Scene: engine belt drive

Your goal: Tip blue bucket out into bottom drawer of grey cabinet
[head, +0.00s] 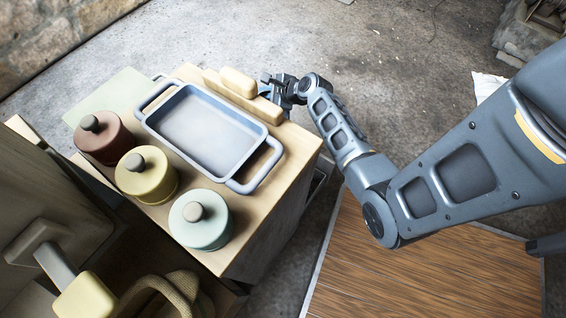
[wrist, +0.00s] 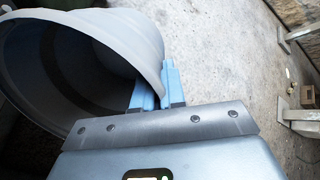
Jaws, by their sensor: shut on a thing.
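In the wrist view, my gripper (wrist: 157,92) is shut on the rim of a wide round bucket (wrist: 135,35), with one blue finger on each side of the wall. The bucket looks pale grey-blue here and its mouth faces the camera, tilted. Its inside is mostly in shadow, so I cannot tell what it holds. In the head view, my gripper (head: 277,90) is just beyond the far edge of a cabinet (head: 268,226) with a pale wooden top. The bucket is mostly hidden there. A grey drawer-like edge (head: 318,180) shows low at the cabinet's right side; its level is unclear.
On the cabinet top are a blue-grey tray (head: 205,132), a brown jar (head: 104,140), a yellow jar (head: 147,176), a pale green jar (head: 201,219) and a yellowish block (head: 238,82). A wooden-topped surface (head: 420,270) lies at lower right. Concrete floor (head: 400,70) is open beyond.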

